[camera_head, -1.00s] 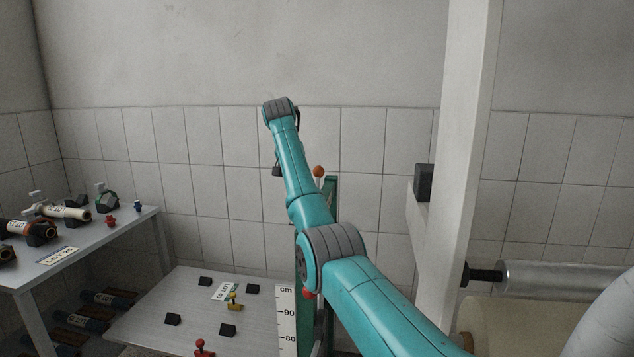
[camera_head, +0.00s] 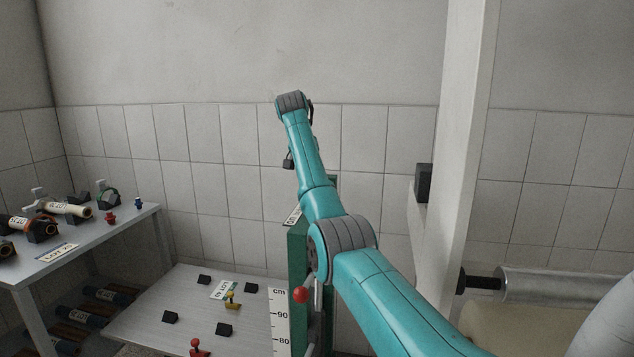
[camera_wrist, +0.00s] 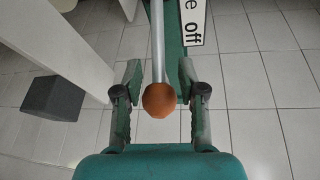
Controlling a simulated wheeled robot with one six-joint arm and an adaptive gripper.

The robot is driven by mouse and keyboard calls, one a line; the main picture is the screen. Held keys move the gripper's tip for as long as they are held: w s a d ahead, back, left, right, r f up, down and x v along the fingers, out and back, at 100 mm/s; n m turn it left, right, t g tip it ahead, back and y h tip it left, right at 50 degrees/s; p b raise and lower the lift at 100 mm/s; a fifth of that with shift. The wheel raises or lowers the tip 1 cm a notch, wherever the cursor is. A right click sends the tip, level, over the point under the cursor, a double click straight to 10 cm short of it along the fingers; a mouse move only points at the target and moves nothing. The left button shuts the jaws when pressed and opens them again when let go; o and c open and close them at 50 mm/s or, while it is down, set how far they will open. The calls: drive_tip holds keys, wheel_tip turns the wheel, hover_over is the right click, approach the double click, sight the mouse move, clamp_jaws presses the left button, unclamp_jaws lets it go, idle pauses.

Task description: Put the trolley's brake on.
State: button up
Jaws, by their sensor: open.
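In the wrist view an orange ball knob (camera_wrist: 160,100) sits at the end of a pale metal lever (camera_wrist: 157,45). My gripper (camera_wrist: 160,72) is open, with one finger on each side of the lever and knob. I see gaps between the knob and both fingers. A white label (camera_wrist: 194,20) ending in "e off" is beside the lever on a green part. In the head view the green upright (camera_head: 297,255) stands behind my arm, with a small label (camera_head: 293,215) on top. The orange knob is hidden there, and my gripper is mostly hidden.
A red ball knob (camera_head: 300,295) is on the upright's front, close to my arm. A low grey top (camera_head: 195,295) with black blocks lies left, beside a cm scale (camera_head: 280,315). A white post (camera_head: 455,190) and a roller (camera_head: 560,285) are right. A table (camera_head: 110,230) is far left.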

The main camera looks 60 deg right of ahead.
drive_tip(key=shift+x, duration=1.05)
clamp_jaws()
drive_tip(key=shift+r, duration=0.1)
drive_tip(key=shift+r, duration=0.1)
